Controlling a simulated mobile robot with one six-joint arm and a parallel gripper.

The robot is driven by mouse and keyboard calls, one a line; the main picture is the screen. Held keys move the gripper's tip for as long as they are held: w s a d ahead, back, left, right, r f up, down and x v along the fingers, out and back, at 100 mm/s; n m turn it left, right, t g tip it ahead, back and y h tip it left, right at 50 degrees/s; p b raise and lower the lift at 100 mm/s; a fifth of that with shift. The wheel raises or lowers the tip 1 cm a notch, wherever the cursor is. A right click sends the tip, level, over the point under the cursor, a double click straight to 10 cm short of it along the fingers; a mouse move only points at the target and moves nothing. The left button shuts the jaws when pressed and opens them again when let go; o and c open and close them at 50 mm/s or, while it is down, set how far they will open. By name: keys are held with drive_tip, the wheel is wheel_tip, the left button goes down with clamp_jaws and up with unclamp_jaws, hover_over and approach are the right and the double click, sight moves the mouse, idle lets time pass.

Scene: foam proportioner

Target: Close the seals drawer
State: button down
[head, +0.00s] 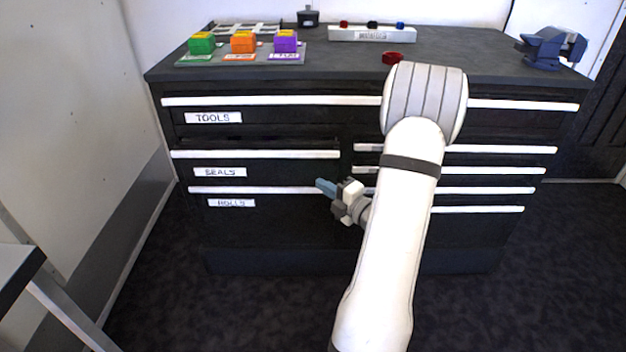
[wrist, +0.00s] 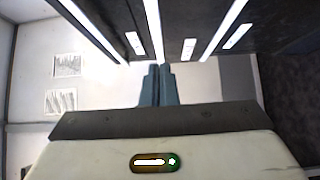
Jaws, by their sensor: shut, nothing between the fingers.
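The seals drawer (head: 286,172) is the middle one on the left side of the black cabinet, with a white "SEALS" label and a white handle strip. It appears to stand out a little, with a dark gap above its strip. My gripper (head: 322,186) has its blue-grey fingers together and empty, in front of the cabinet near the right end of the seals drawer's lower part. I cannot tell whether it touches the front. In the wrist view the shut fingers (wrist: 159,84) point toward the white strips and labels; the label text is unreadable there.
The tools drawer (head: 290,120) is above and the rolls drawer (head: 290,215) below. My arm covers part of the right-hand drawers (head: 480,180). Colored blocks (head: 243,43), a red ring (head: 392,58) and a blue vise (head: 552,48) are on top.

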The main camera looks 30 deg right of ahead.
approach(292, 157)
drive_tip(key=w+a, duration=0.2)
drive_tip(key=a, duration=0.1)
drive_tip(key=w, duration=0.1)
drive_tip(key=w+d+b, duration=0.1)
drive_tip(key=w+d, duration=0.1)
drive_tip(key=shift+w+f, duration=0.15)
drive_tip(key=shift+w, duration=0.25)
